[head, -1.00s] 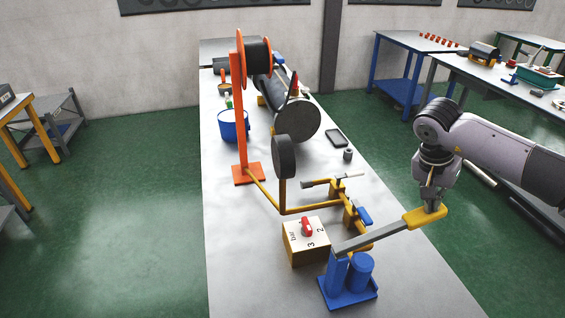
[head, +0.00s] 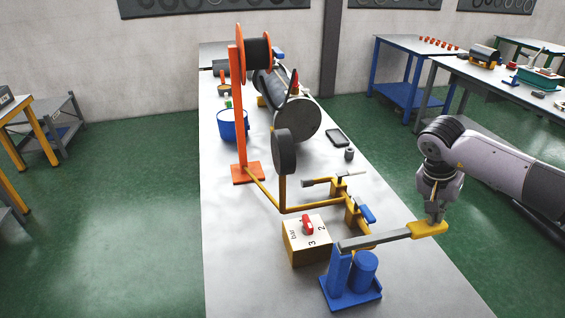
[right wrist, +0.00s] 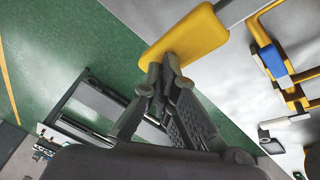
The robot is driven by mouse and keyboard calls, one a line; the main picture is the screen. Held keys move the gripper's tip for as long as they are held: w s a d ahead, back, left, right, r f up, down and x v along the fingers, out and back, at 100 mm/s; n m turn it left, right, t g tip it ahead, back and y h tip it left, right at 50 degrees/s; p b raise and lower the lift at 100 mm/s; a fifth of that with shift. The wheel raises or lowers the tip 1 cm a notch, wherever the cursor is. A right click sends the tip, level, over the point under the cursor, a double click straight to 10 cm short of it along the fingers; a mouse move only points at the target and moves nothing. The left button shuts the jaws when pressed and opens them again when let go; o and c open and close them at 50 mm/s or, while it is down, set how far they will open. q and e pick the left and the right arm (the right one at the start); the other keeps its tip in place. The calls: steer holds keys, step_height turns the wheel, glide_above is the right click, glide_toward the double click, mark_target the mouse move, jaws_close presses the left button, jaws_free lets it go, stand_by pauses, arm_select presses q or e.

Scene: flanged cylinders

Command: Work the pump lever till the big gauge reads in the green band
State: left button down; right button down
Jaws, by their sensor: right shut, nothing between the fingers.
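The pump (head: 365,273) is a blue base with a blue cylinder at the bench's near end. Its grey lever (head: 378,241) reaches out to the right and ends in a yellow grip (head: 428,230), seen also in the right wrist view (right wrist: 185,42). My right gripper (head: 435,217) is shut and empty, its fingertips (right wrist: 164,78) down at the top of the yellow grip. The lever lies nearly level. A dark round gauge (head: 284,152) stands on the yellow pipe; I see it nearly edge-on, so its reading is hidden. My left gripper is not in view.
A box with a red selector knob (head: 308,224) stands left of the pump. Yellow pipework (head: 320,207) with a blue-handled valve (head: 367,214) lies behind it. An orange post (head: 240,110) and blue bucket (head: 232,125) stand farther back. The bench's left strip is clear.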

step_height(320, 180, down, 2)
steer(key=shift+f+b, duration=0.1)
steer(key=shift+b, duration=0.65)
steer(key=shift+r+p, duration=0.55)
steer(key=shift+r, duration=0.2)
steer(key=p+v, duration=0.1)
steer(key=v, duration=0.1)
steer(key=p+v, duration=0.1)
steer(key=v, duration=0.1)
steer(key=p+v, duration=0.2)
steer(key=shift+w+d+r, duration=0.1)
steer(key=shift+d+r, duration=0.1)
steer(key=shift+r, duration=0.15)
steer(key=shift+a+r, duration=0.1)
steer(key=shift+r, duration=0.15)
steer(key=p+v, duration=0.3)
steer(key=v, duration=0.2)
